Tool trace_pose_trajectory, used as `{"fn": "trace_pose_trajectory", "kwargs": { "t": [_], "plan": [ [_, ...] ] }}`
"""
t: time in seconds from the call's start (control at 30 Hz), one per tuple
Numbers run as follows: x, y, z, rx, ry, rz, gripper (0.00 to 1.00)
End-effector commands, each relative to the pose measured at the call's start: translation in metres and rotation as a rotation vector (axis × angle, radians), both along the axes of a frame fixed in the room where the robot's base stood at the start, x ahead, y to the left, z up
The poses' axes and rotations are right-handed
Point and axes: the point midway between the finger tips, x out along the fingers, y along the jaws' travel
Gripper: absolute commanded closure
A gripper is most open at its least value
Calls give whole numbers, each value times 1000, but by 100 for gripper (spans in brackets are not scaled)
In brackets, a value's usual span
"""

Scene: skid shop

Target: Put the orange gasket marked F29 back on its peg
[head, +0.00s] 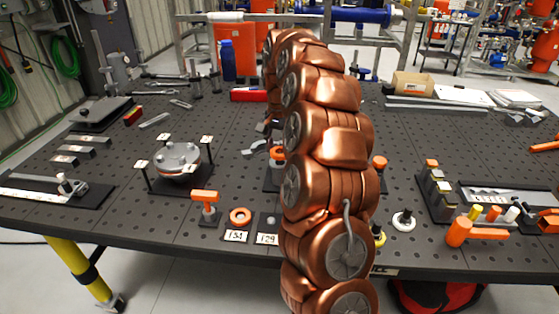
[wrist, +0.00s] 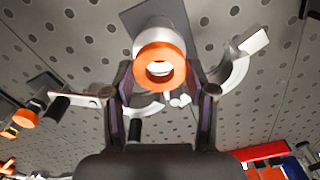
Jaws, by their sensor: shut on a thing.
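My gripper (wrist: 160,75) is shut on an orange gasket (wrist: 160,67), a thick ring between its fingertips in the wrist view. A pale grey cylinder on a dark plate shows directly behind the ring; I cannot tell whether they touch. In the head view my copper arm hides most of the gripper; a bit of orange (head: 277,152) shows at its left edge. Near the table's front edge, a card that seems to read F29 (head: 267,239) lies before a small grey peg (head: 270,221) with no ring on it. Left of it, another orange gasket (head: 240,216) sits behind its own card.
An orange-topped stand (head: 205,203) is left of the cards. A flanged grey fixture (head: 179,160) stands farther left. A white ring (head: 403,221) and a loaded tool rack (head: 440,195) are right of my arm. A curved grey tool (wrist: 240,62) lies beside the gripper.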

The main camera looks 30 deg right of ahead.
Motion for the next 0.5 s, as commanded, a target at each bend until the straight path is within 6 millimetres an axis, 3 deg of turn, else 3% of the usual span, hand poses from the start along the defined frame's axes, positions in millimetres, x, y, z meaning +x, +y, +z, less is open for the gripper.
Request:
{"fn": "trace_pose_trajectory", "kwargs": {
  "t": [0.5],
  "plan": [
    [0,0,29,1,0,0,77]
  ]
}}
